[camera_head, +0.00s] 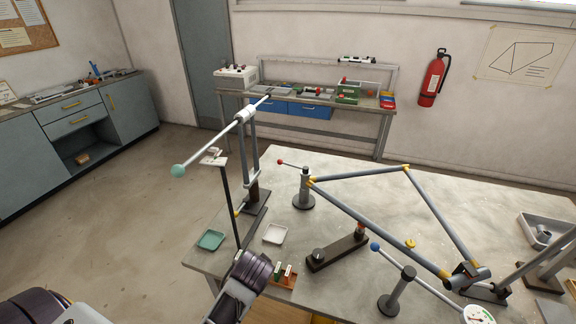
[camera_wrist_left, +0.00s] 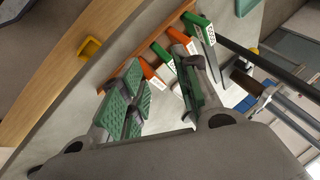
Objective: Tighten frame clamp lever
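A grey triangular frame (camera_head: 350,213) with yellow joints is held above the table. A clamp post (camera_head: 304,188) at its upper left corner carries a lever with a red ball (camera_head: 280,162). Another post (camera_head: 396,293) at front carries a lever with a blue ball (camera_head: 375,247). A long bar with a teal ball (camera_head: 178,170) sits on the tall stand at left. My left gripper (camera_wrist_left: 160,72) is open with green pads, beside tools with green and orange handles (camera_wrist_left: 161,52); nothing is clearly gripped. In the head view its fingers are hidden behind the wrist. My right gripper is out of view.
The tool rack (camera_head: 284,282) stands at the table's front left edge. A teal tray (camera_head: 211,240), a white tray (camera_head: 275,234) and a dark block (camera_head: 337,253) lie nearby. A dial gauge (camera_head: 478,315) is at the front right. The table's back middle is clear.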

